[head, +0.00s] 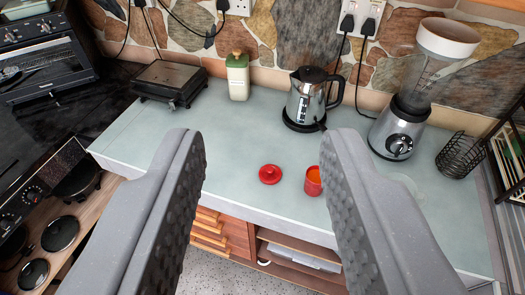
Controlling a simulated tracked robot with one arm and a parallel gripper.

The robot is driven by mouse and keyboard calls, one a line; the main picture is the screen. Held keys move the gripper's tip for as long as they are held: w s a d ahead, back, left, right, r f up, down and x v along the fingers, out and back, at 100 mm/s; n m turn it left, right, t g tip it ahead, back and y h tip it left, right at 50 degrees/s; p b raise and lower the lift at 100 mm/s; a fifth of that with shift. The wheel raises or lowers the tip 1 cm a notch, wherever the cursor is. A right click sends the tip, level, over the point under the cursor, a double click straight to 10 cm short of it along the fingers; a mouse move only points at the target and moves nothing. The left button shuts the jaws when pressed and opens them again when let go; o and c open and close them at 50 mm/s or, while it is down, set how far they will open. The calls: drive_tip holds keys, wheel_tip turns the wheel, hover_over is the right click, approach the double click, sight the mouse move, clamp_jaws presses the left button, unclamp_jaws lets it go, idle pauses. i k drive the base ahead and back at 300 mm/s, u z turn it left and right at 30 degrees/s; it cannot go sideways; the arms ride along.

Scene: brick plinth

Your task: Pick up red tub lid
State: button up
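The red tub lid (270,174) is a small round red disc with a knob on top. It lies flat on the pale grey-green counter (240,135), near the front edge.
A kettle (308,98), a green-topped canister (238,78) and a black grill (170,83) stand at the back. A blender (405,115) and a wire basket (462,155) are at right. Stove burners (60,233) are at lower left. The counter left of the lid is clear.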

sight(268, 175)
drive_tip(key=i, duration=1)
drive_tip(key=z, duration=0.1)
